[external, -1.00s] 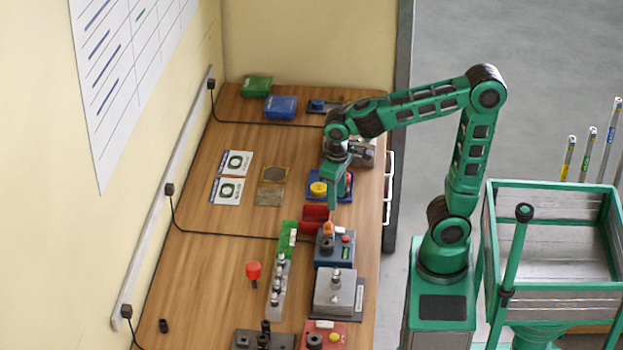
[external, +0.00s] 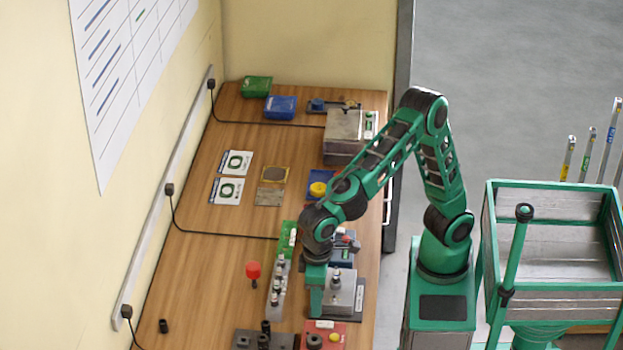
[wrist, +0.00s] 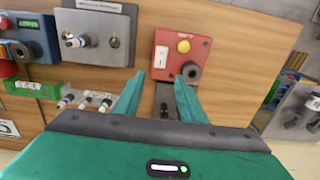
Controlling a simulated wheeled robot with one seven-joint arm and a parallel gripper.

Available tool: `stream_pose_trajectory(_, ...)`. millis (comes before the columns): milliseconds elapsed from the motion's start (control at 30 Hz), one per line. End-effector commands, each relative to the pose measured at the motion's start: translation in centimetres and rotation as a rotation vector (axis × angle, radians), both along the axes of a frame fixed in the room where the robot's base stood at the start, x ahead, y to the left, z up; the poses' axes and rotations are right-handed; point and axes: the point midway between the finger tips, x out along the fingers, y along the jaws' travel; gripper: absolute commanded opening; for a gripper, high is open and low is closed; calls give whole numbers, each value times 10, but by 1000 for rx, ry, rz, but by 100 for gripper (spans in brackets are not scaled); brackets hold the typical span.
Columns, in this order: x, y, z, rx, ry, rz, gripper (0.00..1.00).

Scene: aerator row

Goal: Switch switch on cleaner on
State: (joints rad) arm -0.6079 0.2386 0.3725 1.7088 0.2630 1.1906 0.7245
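No readable label tells me which device is the cleaner. A red box (wrist: 201,55) in the wrist view carries a white switch (wrist: 162,56), a yellow button (wrist: 184,46) and a black knob (wrist: 191,71). The switch's position is too small to tell. In the external view the red box (external: 339,341) is at the bottom edge, partly cut off. My gripper (wrist: 160,76) is open and empty, with its green fingers apart below the red box in the wrist picture. In the external view my gripper (external: 316,306) points down beside a grey metal box (external: 341,288), partly hiding it.
A dark block with black cylinders (wrist: 165,105) shows between my fingers. A grey bar with pegs (external: 277,290), a blue box (external: 343,250) and a larger metal box (external: 345,130) share the bench. A red knob (external: 253,270) stands at left.

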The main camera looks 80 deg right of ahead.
Motion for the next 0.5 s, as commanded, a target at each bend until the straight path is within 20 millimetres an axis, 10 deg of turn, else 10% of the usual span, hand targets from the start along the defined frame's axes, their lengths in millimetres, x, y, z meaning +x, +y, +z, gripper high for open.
stream_pose_trajectory(500, 0, -1, -69, 0, 1, -1, 38)
